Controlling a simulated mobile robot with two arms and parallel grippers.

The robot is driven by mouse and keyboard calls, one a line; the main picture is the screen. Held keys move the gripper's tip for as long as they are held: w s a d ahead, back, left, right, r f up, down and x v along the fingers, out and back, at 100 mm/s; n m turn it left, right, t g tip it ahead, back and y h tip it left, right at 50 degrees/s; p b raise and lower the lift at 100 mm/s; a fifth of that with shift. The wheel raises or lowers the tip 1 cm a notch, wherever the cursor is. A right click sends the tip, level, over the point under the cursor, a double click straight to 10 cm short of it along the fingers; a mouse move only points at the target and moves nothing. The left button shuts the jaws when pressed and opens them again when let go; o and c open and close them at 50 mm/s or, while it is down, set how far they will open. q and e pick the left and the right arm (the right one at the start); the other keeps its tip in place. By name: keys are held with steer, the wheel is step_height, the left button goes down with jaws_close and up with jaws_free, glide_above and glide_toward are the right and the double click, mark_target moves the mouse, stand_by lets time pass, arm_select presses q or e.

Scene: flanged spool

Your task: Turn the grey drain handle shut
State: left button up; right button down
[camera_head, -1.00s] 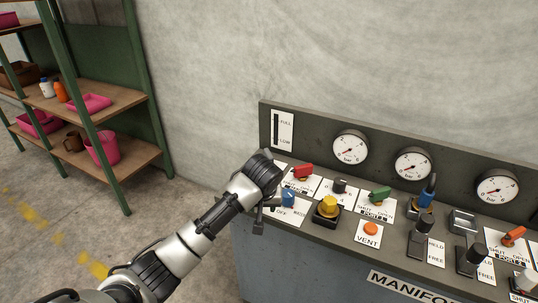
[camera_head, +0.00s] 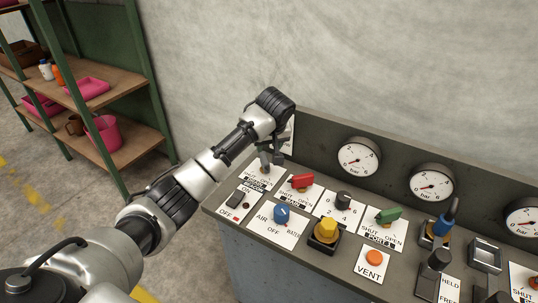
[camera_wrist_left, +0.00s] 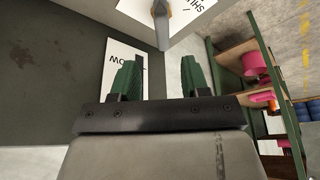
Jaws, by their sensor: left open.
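The grey drain handle (camera_wrist_left: 162,26) shows at the top of the left wrist view, on an orange-brown hub over a white label. It points down in that picture, toward the gap between my fingers. In the head view its SHUT/OPEN label (camera_head: 253,177) lies at the panel's far left corner, and my gripper largely hides the handle. My left gripper (camera_head: 271,156) hangs over that corner. In the wrist view my left gripper (camera_wrist_left: 160,75) is open and empty, its two green-padded fingers apart, and the handle lies beyond the fingertips. My right gripper is not in view.
A red handle (camera_head: 302,181) is close on the right, with a black knob (camera_head: 343,198) and a green handle (camera_head: 388,214) further along. A blue knob (camera_head: 282,213) and a yellow knob (camera_head: 325,229) sit nearer. The gauge backboard (camera_head: 320,141) rises behind. Shelves (camera_head: 120,93) stand left.

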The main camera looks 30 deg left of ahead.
mark_target(265, 158)
arm_select(q)
steer(key=x, duration=0.4)
steer(key=shift+s+a+f, duration=0.1)
steer(key=shift+s+f, duration=0.05)
steer(key=shift+s, duration=0.25)
steer(key=x, duration=0.4)
steer(key=shift+w+f, duration=0.1)
steer(key=shift+w, duration=0.15)
steer(key=shift+w+a+f, duration=0.1)
steer(key=shift+a+f, duration=0.1)
steer(key=shift+f, duration=0.3)
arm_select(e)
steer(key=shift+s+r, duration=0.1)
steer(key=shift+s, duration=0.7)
arm_select(q)
steer(key=shift+c, duration=0.4)
jaws_close()
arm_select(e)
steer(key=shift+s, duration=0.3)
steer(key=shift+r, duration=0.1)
